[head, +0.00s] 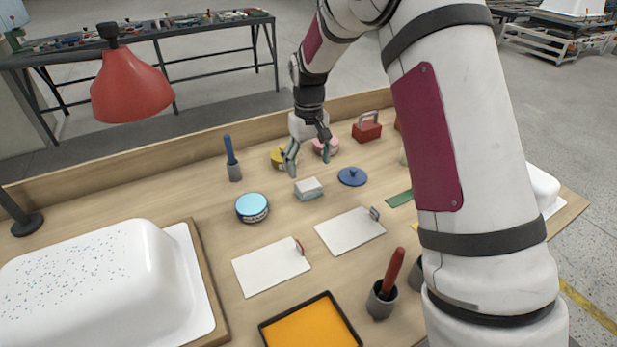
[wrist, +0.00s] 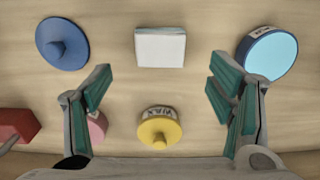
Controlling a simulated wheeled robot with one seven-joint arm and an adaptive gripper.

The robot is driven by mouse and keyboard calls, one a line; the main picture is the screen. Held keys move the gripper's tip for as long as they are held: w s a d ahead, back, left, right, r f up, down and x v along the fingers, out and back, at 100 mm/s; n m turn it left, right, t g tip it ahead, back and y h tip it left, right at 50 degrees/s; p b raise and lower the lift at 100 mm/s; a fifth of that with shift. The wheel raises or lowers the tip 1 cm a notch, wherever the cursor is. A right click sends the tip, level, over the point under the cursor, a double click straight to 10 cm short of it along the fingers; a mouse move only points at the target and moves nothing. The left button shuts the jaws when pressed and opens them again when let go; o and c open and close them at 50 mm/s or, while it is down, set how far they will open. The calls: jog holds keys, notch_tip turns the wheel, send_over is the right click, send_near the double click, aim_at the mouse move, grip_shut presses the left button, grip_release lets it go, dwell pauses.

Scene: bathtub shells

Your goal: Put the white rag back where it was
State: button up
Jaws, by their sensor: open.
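A small pale block with a white top (head: 308,186), which looks like the folded white rag, sits on the wooden table; its lower side looks pale teal. It also shows in the wrist view (wrist: 160,47), at top centre, just beyond the fingertips. I cannot tell whether it is one cloth or a cloth on something else. My gripper (head: 308,157) is open and empty above the table, just behind the block in the head view. In the wrist view my gripper (wrist: 160,75) has its teal-padded fingers wide apart, with the block ahead of the gap, apart from both.
A yellow-lidded jar (wrist: 160,130) and pink jar (head: 326,146) stand near my fingers. A blue tin (head: 252,207) and dark blue lid (head: 352,176) flank the block. White sheets (head: 270,267), an orange tray (head: 312,325) and a white tub shell (head: 90,275) lie nearer.

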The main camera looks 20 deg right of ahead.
aim_at(309, 184)
jog(key=s+r+m+t, duration=0.1)
jog(key=s+r, duration=1.6)
jog(key=r, duration=0.1)
jog(key=s+m+t, duration=0.1)
jog(key=s, duration=2.1)
jog(key=shift+d+f+t, duration=0.15)
jog(key=shift+f+t, duration=0.1)
jog(key=shift+t, duration=0.15)
notch_tip(309, 184, up, 6)
jog(key=t+p, duration=0.1)
jog(key=p, duration=0.4)
